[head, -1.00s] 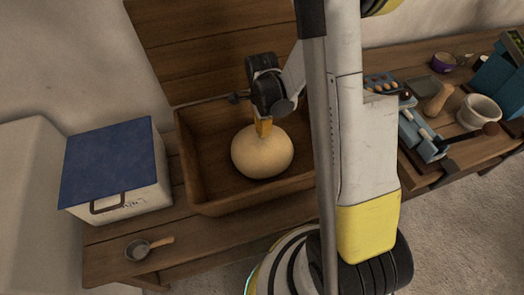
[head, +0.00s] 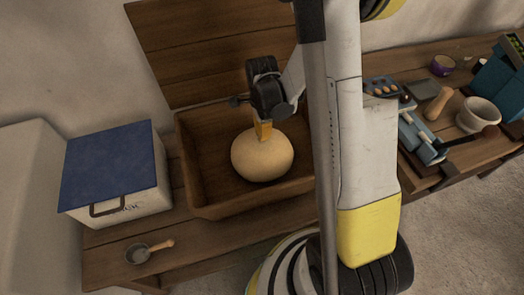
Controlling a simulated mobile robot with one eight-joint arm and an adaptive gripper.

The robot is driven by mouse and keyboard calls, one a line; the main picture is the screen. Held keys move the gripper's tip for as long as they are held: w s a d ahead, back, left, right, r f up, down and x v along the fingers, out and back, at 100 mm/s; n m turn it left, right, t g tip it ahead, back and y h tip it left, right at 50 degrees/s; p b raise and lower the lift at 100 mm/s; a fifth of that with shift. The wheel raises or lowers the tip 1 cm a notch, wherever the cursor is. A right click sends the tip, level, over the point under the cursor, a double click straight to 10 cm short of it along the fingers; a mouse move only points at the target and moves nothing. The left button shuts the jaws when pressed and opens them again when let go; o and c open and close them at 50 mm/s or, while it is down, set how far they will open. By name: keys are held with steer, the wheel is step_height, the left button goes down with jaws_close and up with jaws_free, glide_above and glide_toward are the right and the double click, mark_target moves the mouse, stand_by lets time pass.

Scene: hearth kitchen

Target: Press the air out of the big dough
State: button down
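The big dough (head: 262,158) is a pale, round, domed ball. It sits in an open wooden trough (head: 198,197) on the bench in the head view. My gripper (head: 263,131) points down at the top rear of the dough, its yellowish end touching or just over the surface. Contact and any dent are hard to tell from this angle. Whether its fingers are open or shut does not show. The right end of the trough is hidden behind my arm.
A white bin with a blue lid (head: 108,172) stands left of the trough. A small scoop (head: 146,252) lies in front. At right are a white mortar (head: 479,114), a blue tool (head: 424,138) and a purple bowl (head: 443,65). The trough's raised wooden lid (head: 205,50) stands behind.

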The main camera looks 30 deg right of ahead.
mark_target(262, 151)
stand_by(0.3)
steer(key=shift+f+b, duration=1.35)
steer(key=shift+f, duration=0.35)
steer(key=shift+f+b, duration=0.25)
steer(key=shift+b, duration=0.15)
steer(key=shift+f, duration=1.5)
stand_by(4.1)
